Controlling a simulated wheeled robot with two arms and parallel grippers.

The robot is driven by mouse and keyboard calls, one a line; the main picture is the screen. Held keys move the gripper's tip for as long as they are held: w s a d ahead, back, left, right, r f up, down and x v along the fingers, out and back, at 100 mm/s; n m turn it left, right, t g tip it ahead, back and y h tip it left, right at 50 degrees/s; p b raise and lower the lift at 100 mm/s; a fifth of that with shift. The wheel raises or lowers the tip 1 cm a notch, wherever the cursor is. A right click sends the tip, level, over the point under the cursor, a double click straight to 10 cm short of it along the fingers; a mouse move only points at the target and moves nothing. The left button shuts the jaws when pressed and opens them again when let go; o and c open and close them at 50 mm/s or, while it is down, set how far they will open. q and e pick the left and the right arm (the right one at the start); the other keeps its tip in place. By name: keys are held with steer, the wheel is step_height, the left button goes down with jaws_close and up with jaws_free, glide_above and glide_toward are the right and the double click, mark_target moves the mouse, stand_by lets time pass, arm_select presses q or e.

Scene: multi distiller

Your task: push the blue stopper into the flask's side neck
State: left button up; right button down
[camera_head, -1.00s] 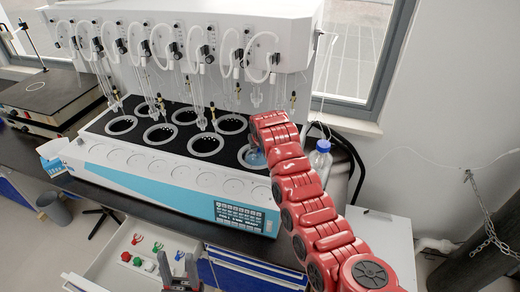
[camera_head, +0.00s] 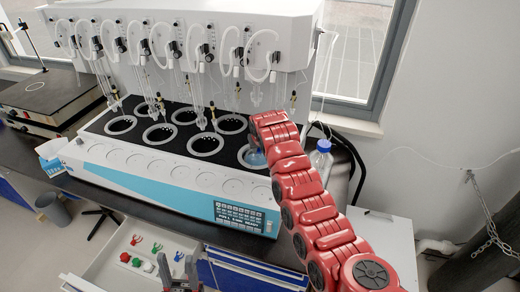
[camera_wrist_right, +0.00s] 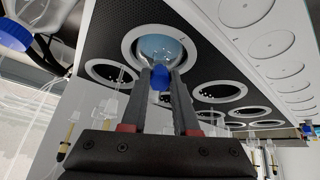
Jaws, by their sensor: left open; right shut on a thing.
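In the right wrist view, the blue stopper (camera_wrist_right: 160,76) sits between the fingertips of my right gripper (camera_wrist_right: 161,72), which is shut on it. The round pale-blue glass flask (camera_wrist_right: 155,46) sits in a white-rimmed well just beyond the stopper. The stopper overlaps the flask's lower edge in this view; I cannot tell whether it is in the side neck, which is not clearly visible. In the head view, part of the flask (camera_head: 252,157) shows beside the end of my red right arm, which hides the right fingertips. My left gripper (camera_head: 178,272) is open at the bottom edge, over the drawer.
The white multi-distiller (camera_head: 165,188) has several empty wells, with glass tubes hanging above them. A blue-capped bottle (camera_head: 321,158) stands right of the right arm. An open drawer (camera_head: 105,262) holds small red, green and blue parts.

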steer(key=shift+w+f+b, duration=0.25)
steer(key=shift+f+b, duration=0.2)
steer(key=shift+f, duration=0.15)
steer(key=shift+w+f+b, duration=0.25)
steer(key=shift+b, duration=0.05)
stand_by(0.3)
steer(key=c, duration=0.6)
jaws_free()
steer(key=shift+s, duration=0.1)
